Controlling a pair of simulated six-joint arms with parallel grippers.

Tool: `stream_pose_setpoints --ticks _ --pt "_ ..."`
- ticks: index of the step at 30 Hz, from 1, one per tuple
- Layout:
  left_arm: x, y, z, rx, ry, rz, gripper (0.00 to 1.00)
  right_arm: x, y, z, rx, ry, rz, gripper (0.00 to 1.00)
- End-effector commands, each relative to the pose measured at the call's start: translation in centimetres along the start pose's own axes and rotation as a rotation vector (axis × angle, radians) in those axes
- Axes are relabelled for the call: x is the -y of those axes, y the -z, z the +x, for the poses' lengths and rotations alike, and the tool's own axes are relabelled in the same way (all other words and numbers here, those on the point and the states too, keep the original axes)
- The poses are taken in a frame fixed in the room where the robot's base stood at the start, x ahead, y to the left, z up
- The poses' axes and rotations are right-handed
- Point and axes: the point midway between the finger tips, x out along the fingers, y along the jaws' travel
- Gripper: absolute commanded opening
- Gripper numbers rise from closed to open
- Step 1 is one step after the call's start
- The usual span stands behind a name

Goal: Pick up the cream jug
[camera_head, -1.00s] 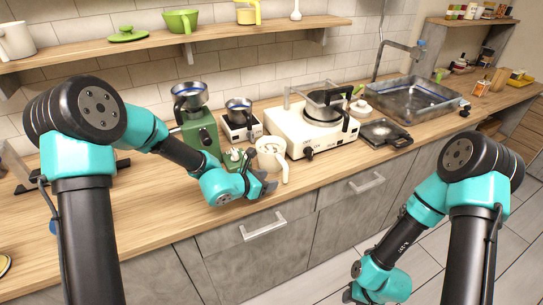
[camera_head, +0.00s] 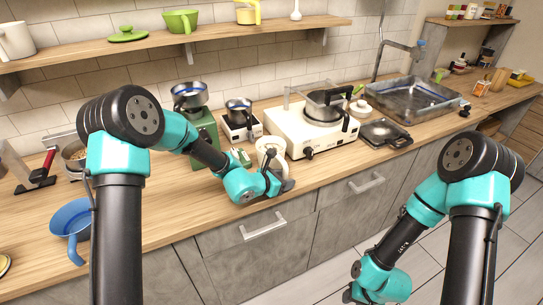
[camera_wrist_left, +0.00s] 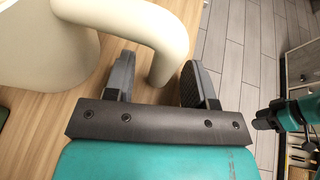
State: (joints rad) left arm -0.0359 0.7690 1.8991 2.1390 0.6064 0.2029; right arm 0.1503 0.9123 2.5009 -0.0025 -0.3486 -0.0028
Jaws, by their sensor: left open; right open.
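The cream jug (camera_head: 270,150) stands upright on the wooden counter, in front of the white stove and partly hidden by my left gripper. In the left wrist view its body (camera_wrist_left: 40,45) fills the upper left, and its curved handle (camera_wrist_left: 168,45) comes down between the fingers. My left gripper (camera_wrist_left: 160,85) is open, with one finger on each side of the handle; I cannot tell whether either finger touches it. In the head view my left gripper (camera_head: 284,185) is at the jug's front. My right gripper (camera_head: 350,294) hangs low over the floor, open, away from the counter.
A white stove (camera_head: 310,130) with a pot stands right behind the jug. A green machine (camera_head: 203,135) and a small white scale-like device (camera_head: 240,125) stand behind to the left. A blue pan (camera_head: 72,218) lies at the left. The counter's front edge is close to my left gripper.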

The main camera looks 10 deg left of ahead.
Motion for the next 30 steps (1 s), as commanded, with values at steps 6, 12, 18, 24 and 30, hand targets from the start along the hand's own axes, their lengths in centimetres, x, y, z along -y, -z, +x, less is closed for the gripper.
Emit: stream_pose_setpoints --ticks 6,12,18,24,30 --pt "0.0 0.0 0.85 0.0 0.0 0.0 0.5 0.0 0.0 0.0 0.0 0.0 0.0 0.43" --pt "-0.02 -0.01 0.82 0.0 0.0 0.0 0.5 0.0 0.0 0.0 0.0 0.0 0.0 0.43" --pt "-0.02 -0.01 0.8 0.0 0.0 0.0 0.47 0.0 0.0 0.0 0.0 0.0 0.0 0.43" --pt "-0.03 -0.01 0.8 0.0 0.0 0.0 0.28 0.0 0.0 0.0 0.0 0.0 0.0 0.43" --pt "-0.03 -0.01 0.8 0.0 0.0 0.0 0.09 0.0 0.0 0.0 0.0 0.0 0.0 0.43"
